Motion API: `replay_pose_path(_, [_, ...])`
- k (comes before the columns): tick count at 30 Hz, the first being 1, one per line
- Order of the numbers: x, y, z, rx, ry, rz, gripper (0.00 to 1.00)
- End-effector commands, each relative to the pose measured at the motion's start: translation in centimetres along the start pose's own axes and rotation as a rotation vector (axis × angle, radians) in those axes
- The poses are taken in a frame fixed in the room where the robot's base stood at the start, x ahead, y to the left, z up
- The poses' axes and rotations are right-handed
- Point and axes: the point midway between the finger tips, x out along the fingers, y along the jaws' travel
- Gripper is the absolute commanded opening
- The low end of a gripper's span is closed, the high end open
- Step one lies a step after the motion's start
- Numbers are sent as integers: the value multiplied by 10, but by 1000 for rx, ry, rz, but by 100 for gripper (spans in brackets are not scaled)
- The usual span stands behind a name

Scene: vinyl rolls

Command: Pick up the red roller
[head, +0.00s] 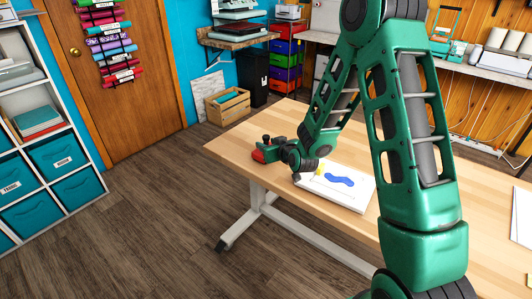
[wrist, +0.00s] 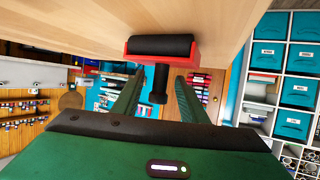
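The red roller (head: 262,155) is at the left edge of the wooden table, beside my gripper (head: 280,148) at the end of my green arm. In the wrist view the roller (wrist: 160,46) has a red frame, a black cylinder and a black handle. My gripper (wrist: 159,80) is open there. Its two green fingers stand on either side of the handle, with visible gaps between each finger and the handle. In the head view the gripper and arm end hide part of the roller.
A white board with a blue shape (head: 345,182) lies on the wooden table (head: 300,122), right of the gripper. Much of the remaining visible tabletop is clear. A wooden crate (head: 228,106) stands on the floor beyond the table. Shelving with teal bins (head: 57,157) is at far left.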

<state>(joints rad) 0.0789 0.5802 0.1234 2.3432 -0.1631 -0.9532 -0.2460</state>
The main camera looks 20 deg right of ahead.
Motion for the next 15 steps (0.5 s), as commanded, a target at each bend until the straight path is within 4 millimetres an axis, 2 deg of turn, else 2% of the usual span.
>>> replay_pose_path(5, [18,0,0,-1,0,0,39])
replay_pose_path(13, [21,0,0,-1,0,0,39])
replay_pose_path(14, [21,0,0,-1,0,0,34])
replay_pose_path(15, [21,0,0,-1,0,0,25])
